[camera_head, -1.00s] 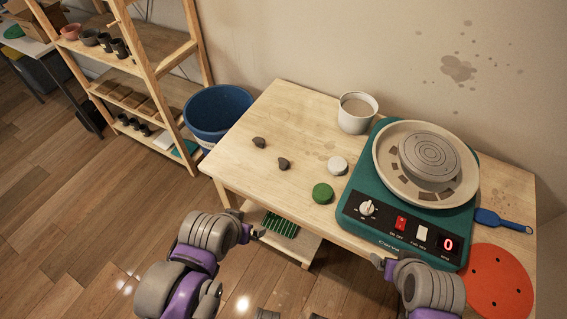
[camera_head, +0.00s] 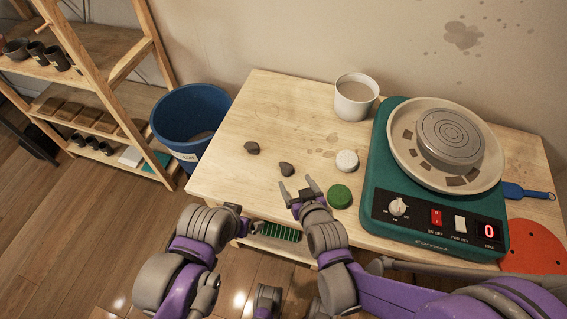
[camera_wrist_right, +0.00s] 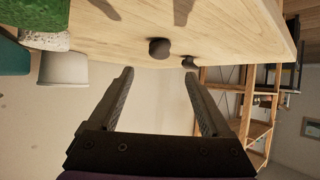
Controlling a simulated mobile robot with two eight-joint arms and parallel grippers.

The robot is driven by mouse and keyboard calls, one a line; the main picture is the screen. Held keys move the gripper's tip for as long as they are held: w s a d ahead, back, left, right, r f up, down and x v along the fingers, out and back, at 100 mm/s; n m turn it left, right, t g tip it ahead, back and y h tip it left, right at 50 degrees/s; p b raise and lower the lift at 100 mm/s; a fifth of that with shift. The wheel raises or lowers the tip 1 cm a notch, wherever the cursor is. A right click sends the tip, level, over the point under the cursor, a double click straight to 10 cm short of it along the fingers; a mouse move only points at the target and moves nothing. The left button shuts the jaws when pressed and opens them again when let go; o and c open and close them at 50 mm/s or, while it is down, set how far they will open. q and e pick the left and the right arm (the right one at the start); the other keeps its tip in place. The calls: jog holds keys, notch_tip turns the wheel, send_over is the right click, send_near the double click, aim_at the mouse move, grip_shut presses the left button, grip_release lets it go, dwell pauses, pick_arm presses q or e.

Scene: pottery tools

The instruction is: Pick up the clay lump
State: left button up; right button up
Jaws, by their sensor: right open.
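Two small dark clay lumps lie on the wooden table (camera_head: 240,180): one farther left (camera_head: 252,147), and one nearer lump (camera_head: 286,169) to its right. My right gripper (camera_head: 297,183) is open, just in front of the nearer lump, with nothing between its fingers. The right wrist view shows its two spread fingers (camera_wrist_right: 158,76) and a dark lump (camera_wrist_right: 160,48) beyond them, apart from the fingers. A second dark lump (camera_wrist_right: 189,63) shows farther off. My left gripper (camera_head: 240,217) is low at the table's front edge; its jaws are too small to read.
A green round piece (camera_head: 339,196) and a pale round sponge (camera_head: 347,161) lie just right of my right gripper. A mug (camera_head: 356,97) stands behind them. The teal pottery wheel (camera_head: 385,190) fills the table's right. A blue bucket (camera_head: 190,118) stands left of the table.

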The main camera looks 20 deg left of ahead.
aim_at(286, 167)
jog(key=x, duration=1)
jog(key=shift+w+a+f, duration=0.1)
jog(key=shift+w+a, duration=0.2)
grip_shut()
